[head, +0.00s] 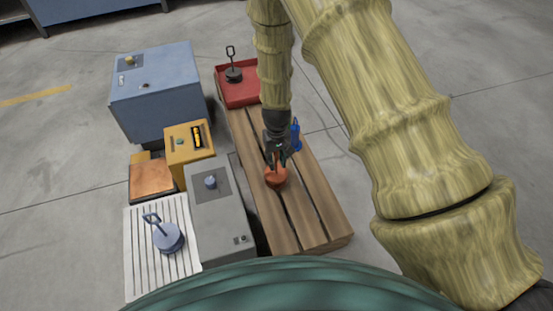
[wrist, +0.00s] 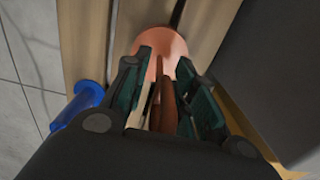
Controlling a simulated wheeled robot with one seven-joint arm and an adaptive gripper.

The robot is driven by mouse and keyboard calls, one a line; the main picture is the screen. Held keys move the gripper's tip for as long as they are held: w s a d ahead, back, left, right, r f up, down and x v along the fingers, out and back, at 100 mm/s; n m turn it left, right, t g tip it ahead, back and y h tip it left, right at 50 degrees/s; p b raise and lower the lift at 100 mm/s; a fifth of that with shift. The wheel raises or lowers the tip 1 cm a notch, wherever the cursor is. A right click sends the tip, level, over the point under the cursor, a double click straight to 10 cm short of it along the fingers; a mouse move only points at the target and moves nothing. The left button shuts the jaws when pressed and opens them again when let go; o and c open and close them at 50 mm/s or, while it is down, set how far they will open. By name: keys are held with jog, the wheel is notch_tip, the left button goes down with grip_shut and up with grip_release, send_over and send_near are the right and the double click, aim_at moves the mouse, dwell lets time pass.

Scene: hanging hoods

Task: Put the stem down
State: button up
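The orange stem (head: 276,178) has a round disc base and a thin upright part, and stands on the wooden plank table (head: 308,192). My gripper (head: 277,153) is directly above it, pointing down. In the wrist view the orange disc (wrist: 165,44) lies beyond the fingertips. The stem's thin upper part runs between the two teal-padded fingers of my gripper (wrist: 164,60). Strips of background show between the fingers and the upper part, so my gripper looks open around it. The underside of the disc is hidden.
A blue stem (head: 296,134) stands close by on the right, also in the wrist view (wrist: 82,103). A red tray (head: 239,98) holds a dark stem (head: 233,74). A grey box (head: 216,222), a yellow box (head: 189,151) and a slatted white rack (head: 140,260) with a blue-grey stem (head: 168,238) are left.

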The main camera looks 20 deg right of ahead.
jog(key=shift+r, duration=0.1)
notch_tip(320, 180, up, 12)
jog(key=p, duration=0.5)
jog(key=shift+p, duration=0.3)
dwell(0.4)
